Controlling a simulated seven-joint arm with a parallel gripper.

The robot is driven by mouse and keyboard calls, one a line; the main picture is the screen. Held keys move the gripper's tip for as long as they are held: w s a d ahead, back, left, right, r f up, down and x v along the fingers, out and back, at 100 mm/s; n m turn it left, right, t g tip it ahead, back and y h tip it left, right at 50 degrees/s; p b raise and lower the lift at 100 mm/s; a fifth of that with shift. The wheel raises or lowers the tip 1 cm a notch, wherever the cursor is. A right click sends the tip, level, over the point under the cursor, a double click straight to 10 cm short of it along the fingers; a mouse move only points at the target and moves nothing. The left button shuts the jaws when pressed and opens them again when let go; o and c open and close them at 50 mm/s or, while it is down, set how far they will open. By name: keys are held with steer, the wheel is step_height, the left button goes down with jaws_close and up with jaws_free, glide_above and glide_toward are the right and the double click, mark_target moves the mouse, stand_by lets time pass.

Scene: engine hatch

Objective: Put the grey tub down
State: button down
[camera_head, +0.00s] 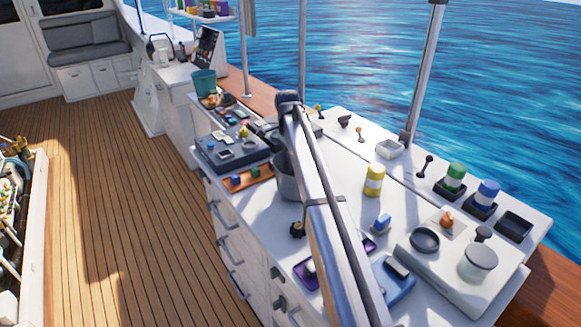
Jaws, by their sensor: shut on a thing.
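The grey tub (287,183) is left of centre on the white counter, partly hidden behind my arm. It looks upright, and its left side and part of its rim show. I cannot tell whether its base touches the counter. My gripper (278,146) is at the tub's upper edge, mostly hidden behind my own arm link. It is shut on the tub, though the fingertips are not clearly seen.
An orange-brown tray (262,181) with small blocks lies just left of the tub. A grey-blue case (222,157) is behind it. A yellow-and-white can (374,180) stands to the right. A dark knob-like item (297,230) lies in front. Bare counter (262,215) shows front-left.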

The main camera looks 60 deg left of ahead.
steer(key=shift+f, duration=0.9)
steer(key=shift+f, duration=0.1)
steer(key=c, duration=1.2)
jaws_free()
steer(key=r, duration=0.4)
steer(key=a+r, duration=0.1)
steer(key=r, duration=0.7)
steer(key=shift+w+a+r, duration=0.1)
steer(key=shift+w+a, duration=0.05)
steer(key=shift+a, duration=0.05)
